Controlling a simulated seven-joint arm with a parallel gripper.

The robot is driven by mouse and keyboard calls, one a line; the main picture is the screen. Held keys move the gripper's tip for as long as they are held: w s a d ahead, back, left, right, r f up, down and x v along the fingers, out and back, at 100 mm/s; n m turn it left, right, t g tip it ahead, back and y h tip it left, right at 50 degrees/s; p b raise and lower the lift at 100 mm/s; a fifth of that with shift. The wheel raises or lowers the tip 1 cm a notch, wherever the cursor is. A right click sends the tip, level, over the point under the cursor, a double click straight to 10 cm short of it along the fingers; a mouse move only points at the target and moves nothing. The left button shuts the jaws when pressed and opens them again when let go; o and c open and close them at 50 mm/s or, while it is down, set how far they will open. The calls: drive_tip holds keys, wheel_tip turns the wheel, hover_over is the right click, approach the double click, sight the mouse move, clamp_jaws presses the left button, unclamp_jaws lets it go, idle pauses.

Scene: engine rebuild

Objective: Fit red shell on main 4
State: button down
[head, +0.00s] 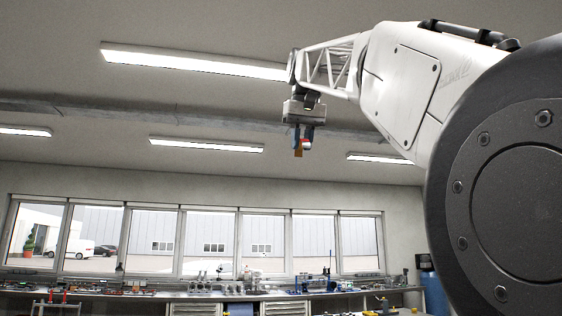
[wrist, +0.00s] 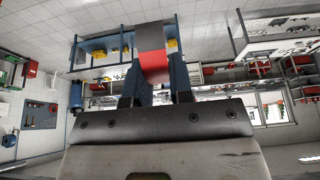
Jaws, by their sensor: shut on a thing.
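My gripper (head: 304,139) is raised high in the air in the head view, with its fingers pointing down. In the wrist view its blue-padded fingers (wrist: 154,78) are shut on a red shell (wrist: 153,66). A grey strip extends from the red face at its far end. In the head view the held piece is small and shows an orange-brown side (head: 298,152). It touches nothing but the fingers. I cannot make out main 4 in either view.
A long workbench (head: 150,294) with many small parts and tools runs under the windows (head: 200,240) in the head view. Blue shelving (wrist: 92,47) with yellow bins shows in the wrist view. The air around my gripper is clear.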

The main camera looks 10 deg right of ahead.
drive_tip(key=shift+r, duration=0.45)
drive_tip(key=shift+w, duration=0.1)
drive_tip(key=w+a+f, duration=0.4)
drive_tip(key=w+f, duration=0.4)
drive_tip(key=w+a+f, duration=0.3)
drive_tip(key=w+f, duration=0.5)
drive_tip(key=w, duration=0.1)
drive_tip(key=w+a+f, duration=0.4)
drive_tip(key=f, duration=0.4)
drive_tip(key=w+a+f+m, duration=0.1)
drive_tip(key=w+a+f, duration=0.3)
drive_tip(key=f, duration=0.3)
drive_tip(key=w+a+f, duration=0.5)
drive_tip(key=f, duration=0.3)
drive_tip(key=w+a+f, duration=0.2)
drive_tip(key=a+f, duration=0.4)
drive_tip(key=f, duration=0.5)
drive_tip(key=w+a+f, duration=0.1)
drive_tip(key=a+f, duration=0.5)
drive_tip(key=f, duration=0.6)
drive_tip(key=s+a+f, duration=0.2)
drive_tip(key=a+f, duration=0.4)
drive_tip(key=f, duration=0.6)
drive_tip(key=s+a+f, duration=0.3)
drive_tip(key=a+f, duration=0.3)
drive_tip(key=f, duration=0.6)
drive_tip(key=shift+a+f+n, duration=0.2)
drive_tip(key=shift+a+n, duration=0.15)
drive_tip(key=shift+n, duration=0.05)
drive_tip(key=shift+f, duration=0.2)
